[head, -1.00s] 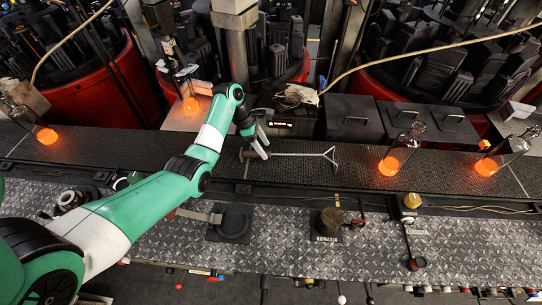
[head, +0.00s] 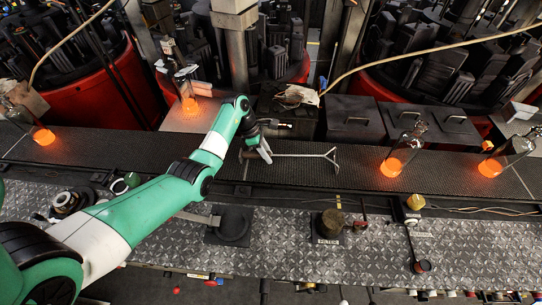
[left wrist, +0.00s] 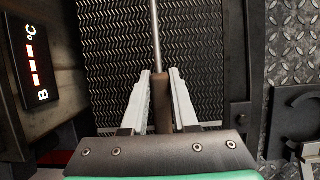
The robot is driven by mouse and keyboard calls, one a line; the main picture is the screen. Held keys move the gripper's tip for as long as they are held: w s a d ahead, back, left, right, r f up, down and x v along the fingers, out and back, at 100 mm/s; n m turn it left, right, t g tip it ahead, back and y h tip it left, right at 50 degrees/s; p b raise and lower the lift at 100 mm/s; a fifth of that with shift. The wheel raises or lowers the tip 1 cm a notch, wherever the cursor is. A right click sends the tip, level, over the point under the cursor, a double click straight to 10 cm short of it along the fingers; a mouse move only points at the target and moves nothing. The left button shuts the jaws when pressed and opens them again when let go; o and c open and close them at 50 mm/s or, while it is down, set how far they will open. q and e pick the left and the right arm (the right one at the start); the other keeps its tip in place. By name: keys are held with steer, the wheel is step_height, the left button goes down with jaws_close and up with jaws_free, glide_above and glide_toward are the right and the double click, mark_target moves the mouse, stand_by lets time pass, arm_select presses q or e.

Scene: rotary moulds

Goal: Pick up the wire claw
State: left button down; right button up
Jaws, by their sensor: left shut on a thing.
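The wire claw (head: 310,155) is a thin metal rod with a forked end at the right and a brown handle at the left. It lies along the dark conveyor belt (head: 110,150) in the head view. My left gripper (head: 266,155) is low over the belt at the handle end. In the left wrist view, its two pale fingers (left wrist: 161,74) are shut on the brown handle (left wrist: 163,108), with the rod running away from them. I cannot tell whether the claw touches the belt. My right gripper is not in view.
Glowing glass bottles stand on the belt at the left (head: 43,137) and right (head: 391,167). Another glowing bottle (head: 190,107) stands behind the belt. Dark boxes (head: 352,119) and red rotary machines (head: 100,85) are behind. A lit display (left wrist: 36,60) is close to the gripper.

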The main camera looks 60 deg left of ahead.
arm_select(q)
steer(key=shift+r, duration=0.15)
steer(key=shift+r, duration=0.25)
step_height(320, 180, up, 2)
steer(key=shift+r+p, duration=0.25)
steer(key=shift+p, duration=0.45)
steer(key=s+d+r+p, duration=0.7)
steer(key=s+r+p, duration=0.2)
steer(key=p, duration=0.5)
steer(key=s, duration=0.2)
steer(key=shift+s+d+r+p, duration=0.25)
steer(key=shift+s+r+p, duration=0.05)
steer(key=shift+s+p, duration=0.1)
